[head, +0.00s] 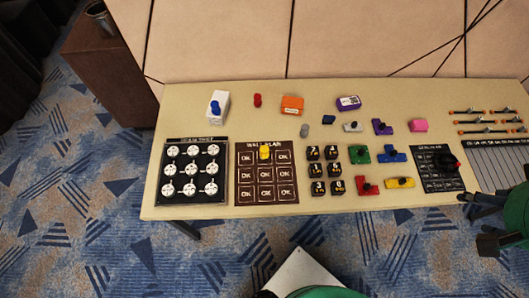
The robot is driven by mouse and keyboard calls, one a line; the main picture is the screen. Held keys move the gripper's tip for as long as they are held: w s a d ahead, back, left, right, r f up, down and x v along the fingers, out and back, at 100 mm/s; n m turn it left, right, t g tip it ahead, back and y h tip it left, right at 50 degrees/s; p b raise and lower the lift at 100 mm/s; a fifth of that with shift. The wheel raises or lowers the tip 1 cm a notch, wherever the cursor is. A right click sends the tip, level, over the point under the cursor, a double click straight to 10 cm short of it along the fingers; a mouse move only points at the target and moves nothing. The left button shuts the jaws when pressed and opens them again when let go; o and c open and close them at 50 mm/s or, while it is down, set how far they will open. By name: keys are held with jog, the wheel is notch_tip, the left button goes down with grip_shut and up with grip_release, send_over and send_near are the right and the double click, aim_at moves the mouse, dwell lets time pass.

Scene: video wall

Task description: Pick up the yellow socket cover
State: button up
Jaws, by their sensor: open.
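A small upright yellow piece (264,152) stands on the top middle cell of the brown board (239,176), whose other cells read "OK". It looks like the yellow socket cover, but it is too small to tell for sure. A flat yellow block (400,184) with a black knob lies near the front edge, right of the middle. My gripper (477,220) is at the right edge of the head view, by the table's front edge, open and empty. It is far to the right of both yellow things, touching neither. Part of it is cut off by the frame.
A black board (164,169) with white discs lies left of the brown board. Black number tiles (313,170) and coloured knobbed blocks (360,154) lie to its right. A white box (218,107) and an orange block (292,105) stand behind. The table's back-left corner is clear.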

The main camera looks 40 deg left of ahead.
jog(key=w+a+f+n+g, duration=0.1)
jog(key=w+a+f+n, duration=0.1)
jog(key=w+a+n, duration=0.4)
jog(key=w+a+f+n, duration=0.3)
jog(key=w+a+n, duration=0.1)
jog(key=a, duration=0.4)
jog(key=n+g, duration=0.2)
jog(key=n, duration=2.1)
send_over(264, 149)
jog(key=s, duration=0.2)
notch_tip(264, 149, down, 32)
jog(key=shift+w+r+b, duration=0.1)
jog(key=shift+r+b, duration=0.1)
jog(key=shift+b, duration=0.15)
jog(key=shift+w+f+b, duration=0.2)
jog(key=shift+f+b, duration=0.05)
jog(key=shift+f, duration=1.15)
jog(key=shift+w+f+b, duration=0.25)
jog(key=shift+f+b, duration=0.05)
jog(key=shift+f, duration=1.1)
jog(key=shift+w+f+b, duration=0.2)
jog(key=shift+f+b, duration=0.05)
jog(key=shift+f, duration=1.15)
